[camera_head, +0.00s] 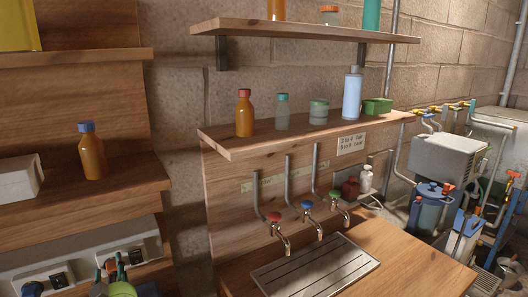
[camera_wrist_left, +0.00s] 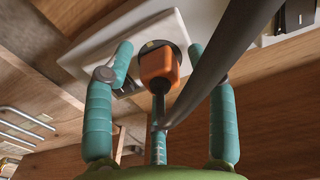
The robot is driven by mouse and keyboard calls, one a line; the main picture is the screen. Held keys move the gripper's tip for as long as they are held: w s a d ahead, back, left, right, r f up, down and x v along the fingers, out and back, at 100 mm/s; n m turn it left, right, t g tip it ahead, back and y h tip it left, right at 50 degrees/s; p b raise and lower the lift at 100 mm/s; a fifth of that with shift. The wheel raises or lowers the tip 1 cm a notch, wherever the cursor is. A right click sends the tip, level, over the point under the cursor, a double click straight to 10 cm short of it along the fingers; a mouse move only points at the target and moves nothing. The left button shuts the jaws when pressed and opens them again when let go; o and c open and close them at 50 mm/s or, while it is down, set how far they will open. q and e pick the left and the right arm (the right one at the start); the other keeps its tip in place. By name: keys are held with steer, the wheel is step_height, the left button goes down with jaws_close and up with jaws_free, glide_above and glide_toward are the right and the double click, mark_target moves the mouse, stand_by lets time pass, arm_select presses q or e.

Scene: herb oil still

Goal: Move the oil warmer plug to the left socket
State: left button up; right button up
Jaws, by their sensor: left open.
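The oil warmer plug (camera_wrist_left: 158,68), orange with a dark rim, sits at a white socket plate, and a grey cable crosses in front. In the head view the plug (camera_head: 111,264) shows small at the right socket of the pair. My left gripper (camera_wrist_left: 158,62) has teal fingers spread on either side of the plug, open, with gaps visible; it also shows in the head view (camera_head: 111,268). The left socket (camera_head: 32,288) on the other white plate looks empty. Whether the plug is fully seated is hidden. My right gripper is not in view.
A wooden shelf (camera_head: 120,183) above the sockets holds a brown bottle (camera_head: 92,152) and a white box (camera_head: 18,178). To the right, a bench (camera_head: 400,262) has three taps and a metal drain tray (camera_head: 316,267). Equipment crowds the far right.

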mark_target(114, 274)
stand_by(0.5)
arm_select(q)
jaws_close()
steer(key=shift+s+d, duration=0.1)
steer(key=shift+s, duration=0.05)
steer(key=shift+v, duration=2.85)
